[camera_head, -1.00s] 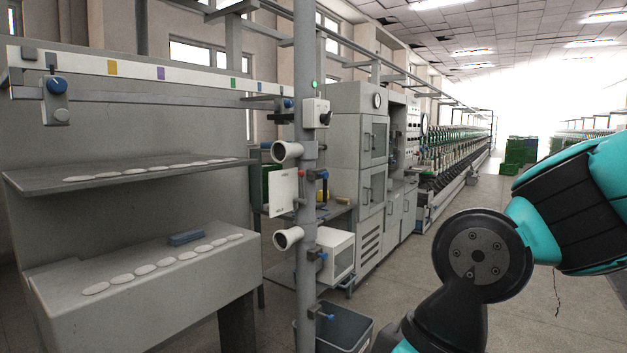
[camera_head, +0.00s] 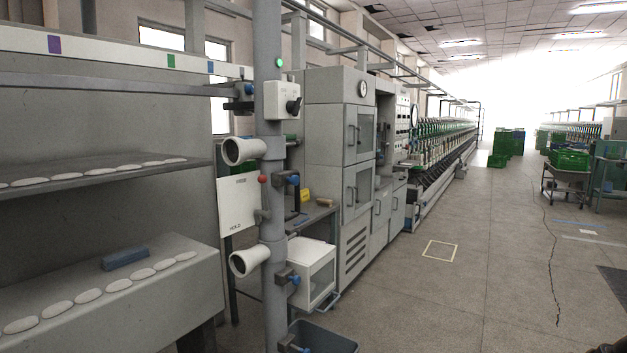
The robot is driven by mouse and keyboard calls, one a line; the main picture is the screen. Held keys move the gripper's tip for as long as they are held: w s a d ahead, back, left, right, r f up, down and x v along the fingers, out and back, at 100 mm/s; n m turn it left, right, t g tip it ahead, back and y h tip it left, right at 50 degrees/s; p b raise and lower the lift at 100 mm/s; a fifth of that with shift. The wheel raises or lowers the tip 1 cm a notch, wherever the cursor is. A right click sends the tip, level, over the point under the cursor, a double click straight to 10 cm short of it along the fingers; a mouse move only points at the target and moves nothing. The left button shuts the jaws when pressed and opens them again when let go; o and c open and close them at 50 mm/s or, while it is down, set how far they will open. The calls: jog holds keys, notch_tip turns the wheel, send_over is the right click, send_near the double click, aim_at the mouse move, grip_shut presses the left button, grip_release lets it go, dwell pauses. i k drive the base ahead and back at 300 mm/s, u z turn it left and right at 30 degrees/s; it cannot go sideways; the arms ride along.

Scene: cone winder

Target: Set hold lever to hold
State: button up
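A white plate (camera_head: 238,205) is fixed to the left side of the grey post (camera_head: 271,130). It has small lettering at its top and "HOLD" near its bottom. A red knob (camera_head: 263,180) shows at the plate's right edge, near its top. A small grey bracket-like part (camera_head: 262,215) is below it, beside the post. I cannot tell clearly which of these is the lever's handle or how the lever is set. My gripper is not in view.
White funnel-like tubes (camera_head: 244,151) stick out from the post. A white box with a black rotary knob (camera_head: 293,106) is higher up. A shelved grey machine (camera_head: 110,265) stands left, a bin (camera_head: 322,338) at the post's foot. The floor (camera_head: 480,270) to the right is mostly clear.

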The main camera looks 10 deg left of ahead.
aim_at(265, 196)
jog(key=u, duration=0.25)
jog(key=i, duration=0.95)
jog(key=u, duration=0.75)
